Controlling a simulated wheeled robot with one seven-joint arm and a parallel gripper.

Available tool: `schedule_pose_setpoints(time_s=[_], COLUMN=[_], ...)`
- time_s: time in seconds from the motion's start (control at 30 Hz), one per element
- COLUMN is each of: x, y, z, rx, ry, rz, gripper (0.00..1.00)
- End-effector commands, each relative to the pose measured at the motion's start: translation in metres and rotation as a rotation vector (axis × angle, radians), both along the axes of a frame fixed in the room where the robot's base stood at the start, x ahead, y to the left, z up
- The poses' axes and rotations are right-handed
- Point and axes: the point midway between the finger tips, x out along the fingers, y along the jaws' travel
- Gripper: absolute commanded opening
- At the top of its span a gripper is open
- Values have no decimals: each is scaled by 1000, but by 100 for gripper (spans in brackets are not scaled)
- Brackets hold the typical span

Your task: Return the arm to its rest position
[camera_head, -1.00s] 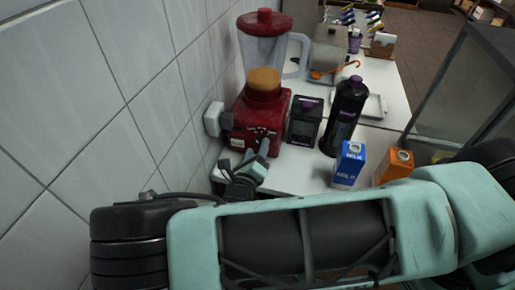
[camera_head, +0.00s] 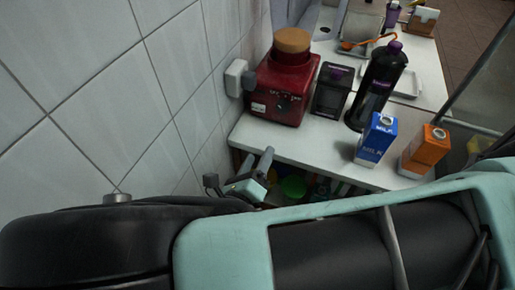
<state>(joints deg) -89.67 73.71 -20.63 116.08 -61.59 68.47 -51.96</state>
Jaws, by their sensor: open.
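My gripper (camera_head: 257,162) is open and holds nothing that I can see. Its fingers point up in the picture, just off the front left edge of the white table (camera_head: 290,150), below the red blender base. My teal and black arm fills the bottom of the view and hides the floor there and part of the gripper's wrist.
On the table stand a red blender (camera_head: 283,92), a small dark box (camera_head: 331,90), a black bottle (camera_head: 377,88), a blue milk carton (camera_head: 376,138) and an orange carton (camera_head: 423,150). A tiled wall (camera_head: 85,90) is at left. Coloured items sit under the table.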

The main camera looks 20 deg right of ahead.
Motion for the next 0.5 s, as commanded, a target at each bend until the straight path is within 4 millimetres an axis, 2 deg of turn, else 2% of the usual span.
schedule_pose_setpoints(time_s=[0.43,0.5], x=[0,-2], y=[0,-6], z=[0,2], rx=[0,46], ry=[0,10], rz=[0,-45], gripper=[59,59])
